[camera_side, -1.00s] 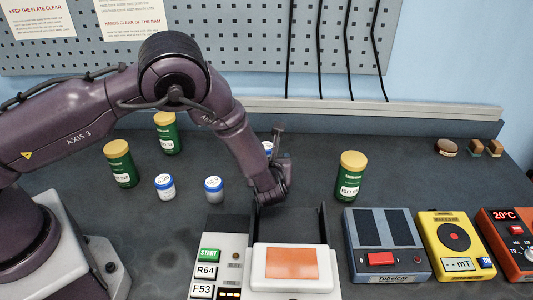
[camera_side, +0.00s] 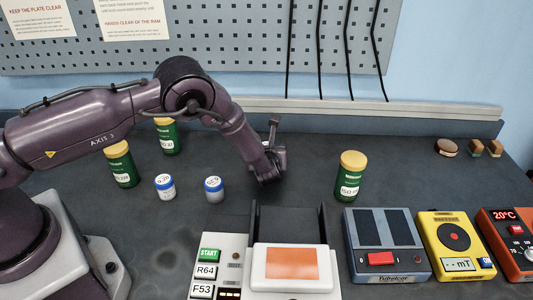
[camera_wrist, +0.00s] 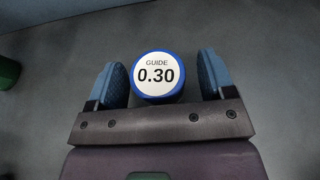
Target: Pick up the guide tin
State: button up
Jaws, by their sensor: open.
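The guide tin (camera_wrist: 157,78) has a blue rim and a white lid reading GUIDE 0.30. In the wrist view it stands between the two blue pads of my gripper (camera_wrist: 162,82). The pads are spread, with a gap on each side of the tin. In the side view my gripper (camera_side: 270,168) is over the bench behind the press, and it hides most or all of the tin.
Two more blue-rimmed white tins (camera_side: 165,186) (camera_side: 214,188) stand to the left. Green canisters with gold lids (camera_side: 121,165) (camera_side: 350,176) stand on both sides. A press (camera_side: 291,262) and a blue-grey device (camera_side: 385,245) are in front.

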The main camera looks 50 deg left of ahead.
jog(key=c, duration=1)
jog(key=shift+c, duration=0.2)
jog(key=shift+r, duration=0.15)
